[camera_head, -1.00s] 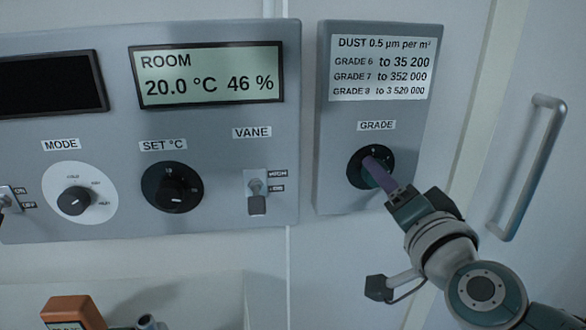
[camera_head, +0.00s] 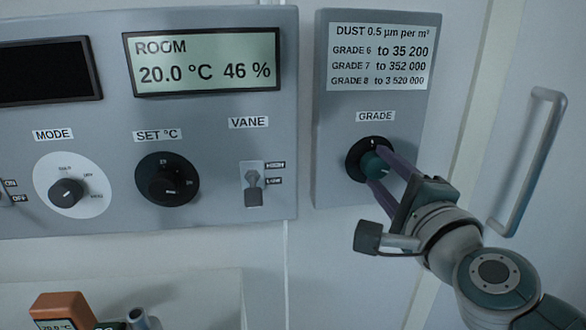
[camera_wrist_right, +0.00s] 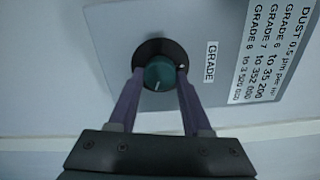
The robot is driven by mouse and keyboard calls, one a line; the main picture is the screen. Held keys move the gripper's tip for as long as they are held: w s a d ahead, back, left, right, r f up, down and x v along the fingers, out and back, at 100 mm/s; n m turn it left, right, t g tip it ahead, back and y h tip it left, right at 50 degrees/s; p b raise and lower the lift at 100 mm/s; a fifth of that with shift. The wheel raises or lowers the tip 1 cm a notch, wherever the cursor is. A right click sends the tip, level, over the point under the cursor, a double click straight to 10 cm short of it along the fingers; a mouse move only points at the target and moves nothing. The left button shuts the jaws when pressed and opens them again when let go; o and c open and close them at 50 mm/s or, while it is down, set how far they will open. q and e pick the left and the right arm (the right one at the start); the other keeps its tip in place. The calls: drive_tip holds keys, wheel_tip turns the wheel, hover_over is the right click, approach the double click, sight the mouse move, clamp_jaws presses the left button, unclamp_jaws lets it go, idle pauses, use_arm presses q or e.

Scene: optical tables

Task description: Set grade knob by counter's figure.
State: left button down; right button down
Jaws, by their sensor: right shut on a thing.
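The grade knob (camera_head: 376,165) is a teal knob on a black dial, below the GRADE label on the grey panel at the right. My right gripper (camera_head: 377,166) has its purple fingers on either side of the knob and is shut on it. In the right wrist view the knob (camera_wrist_right: 160,73) sits between the fingertips, with a pale pointer line on its face. The dial's figures are too small to read. The chart (camera_head: 380,57) above lists grades 6, 7 and 8 with dust limits. My left gripper is not in view.
The grey room panel (camera_head: 110,112) at the left has a lit display, a MODE knob, a SET °C knob and a VANE switch. An orange device (camera_head: 62,307) with a small screen stands at the lower left. A vertical door handle (camera_head: 531,160) is at the right.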

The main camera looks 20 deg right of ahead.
drive_tip(key=shift+m, duration=0.7)
drive_tip(key=shift+c, duration=1.7)
unclamp_jaws()
drive_tip(key=b+v, duration=0.1)
drive_tip(key=v, duration=0.9)
